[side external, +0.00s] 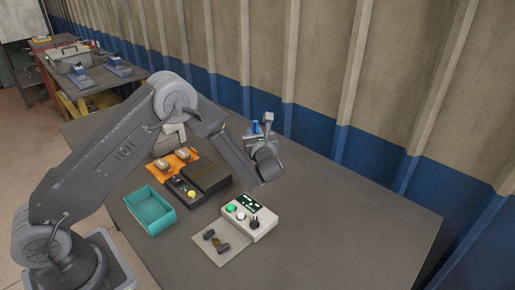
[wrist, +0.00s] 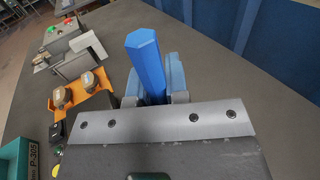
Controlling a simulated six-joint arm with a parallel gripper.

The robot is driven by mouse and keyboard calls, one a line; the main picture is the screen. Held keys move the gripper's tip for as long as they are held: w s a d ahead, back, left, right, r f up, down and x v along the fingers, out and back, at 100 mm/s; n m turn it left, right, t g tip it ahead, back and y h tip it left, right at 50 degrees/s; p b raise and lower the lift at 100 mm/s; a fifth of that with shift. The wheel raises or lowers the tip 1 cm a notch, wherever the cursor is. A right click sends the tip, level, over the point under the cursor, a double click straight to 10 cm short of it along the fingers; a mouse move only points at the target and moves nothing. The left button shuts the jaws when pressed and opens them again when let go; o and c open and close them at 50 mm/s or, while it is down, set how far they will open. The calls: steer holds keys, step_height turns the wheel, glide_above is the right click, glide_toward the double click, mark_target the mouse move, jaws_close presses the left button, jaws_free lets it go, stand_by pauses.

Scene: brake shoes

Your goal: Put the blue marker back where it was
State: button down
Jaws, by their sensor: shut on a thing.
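The blue marker (wrist: 147,62) shows in the wrist view as a bright blue six-sided stick between the jaws of my gripper (wrist: 155,97). Its lower end is hidden behind the gripper body. In the side view the marker (side external: 256,127) is a small blue tip beside my gripper (side external: 264,135), toward the back of the table near the wall. My gripper is shut on the marker. A paler blue-grey piece stands right behind the marker in the wrist view; I cannot tell what it is. Whether the marker touches anything below is hidden.
An orange tray (side external: 184,154) with two rounded parts, a dark box (side external: 207,177) and a teal bin (side external: 150,210) stand left of my gripper. A white control box (side external: 250,217) with a green button sits in front. The table's right side is clear; the ribbed wall runs behind.

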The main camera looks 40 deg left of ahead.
steer(key=shift+w+d+f, duration=0.1)
steer(key=shift+d+f, duration=0.05)
steer(key=shift+f, duration=0.6)
steer(key=shift+w+d+f, duration=0.1)
steer(key=shift+d+f, duration=0.05)
steer(key=shift+f, duration=0.65)
steer(key=shift+w+d+f, duration=0.1)
steer(key=shift+d+f, duration=0.05)
steer(key=shift+f, duration=0.6)
steer(key=shift+f, duration=0.15)
steer(key=shift+f, duration=0.45)
steer(key=c, duration=1.1)
jaws_free()
